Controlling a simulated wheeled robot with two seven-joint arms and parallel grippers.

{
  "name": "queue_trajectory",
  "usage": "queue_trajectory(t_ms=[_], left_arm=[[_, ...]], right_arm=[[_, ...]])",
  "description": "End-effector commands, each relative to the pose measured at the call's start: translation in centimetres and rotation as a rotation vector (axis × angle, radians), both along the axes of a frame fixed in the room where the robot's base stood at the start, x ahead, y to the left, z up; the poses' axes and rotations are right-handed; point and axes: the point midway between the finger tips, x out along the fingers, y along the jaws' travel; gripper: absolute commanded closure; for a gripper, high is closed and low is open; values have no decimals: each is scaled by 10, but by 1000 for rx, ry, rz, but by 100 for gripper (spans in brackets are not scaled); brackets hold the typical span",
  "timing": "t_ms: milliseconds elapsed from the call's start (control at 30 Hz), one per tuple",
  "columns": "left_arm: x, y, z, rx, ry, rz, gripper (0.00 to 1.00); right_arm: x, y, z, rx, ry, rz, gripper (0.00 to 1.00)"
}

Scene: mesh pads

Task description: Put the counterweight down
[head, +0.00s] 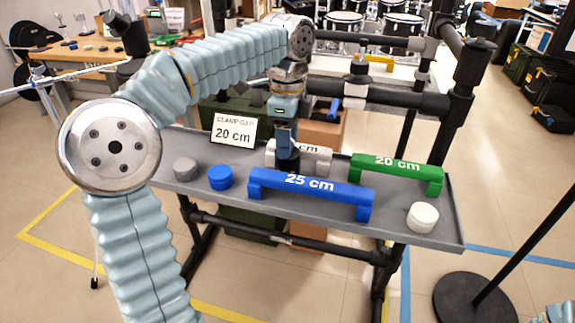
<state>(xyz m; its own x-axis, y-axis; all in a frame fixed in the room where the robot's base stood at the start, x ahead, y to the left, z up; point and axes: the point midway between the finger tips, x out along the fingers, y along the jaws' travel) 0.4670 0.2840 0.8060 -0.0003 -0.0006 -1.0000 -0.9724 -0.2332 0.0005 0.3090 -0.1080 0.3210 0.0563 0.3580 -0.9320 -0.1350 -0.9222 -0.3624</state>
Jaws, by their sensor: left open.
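My left gripper (286,142) points down over the middle of the grey tray (400,228), in front of a white bar (318,158) that it partly hides. The gripper is open. A dark, short, round piece (288,160) shows at its fingertips, behind the blue 25 cm bar (311,187). I cannot tell whether this is the counterweight or whether it touches the tray. A grey disc (186,168) and a blue disc (220,177) lie on the left of the tray, and a white disc (423,217) lies at its right end. My right gripper is not in view.
A green 20 cm bar (397,173) lies at the tray's back right. A sign (234,131) reading "CLAMP GAP 20 cm" stands at the back left. Black rack tubes (400,103) cross behind the tray. A round black stand base (475,301) is on the floor at right.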

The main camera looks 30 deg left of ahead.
Motion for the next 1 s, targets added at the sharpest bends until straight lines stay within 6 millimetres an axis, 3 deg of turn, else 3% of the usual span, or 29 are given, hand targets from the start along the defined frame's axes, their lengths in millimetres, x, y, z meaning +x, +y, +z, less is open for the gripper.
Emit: queue_trajectory(t_ms=[67, 333, 1000], left_arm=[[0, 0, 0, 0, 0, 0, 60], [0, 0, 0, 0, 0, 0, 100], [0, 0, 1, 0, 0, 0, 100]], right_arm=[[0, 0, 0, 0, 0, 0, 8], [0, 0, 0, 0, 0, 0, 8], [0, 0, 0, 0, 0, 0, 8]])
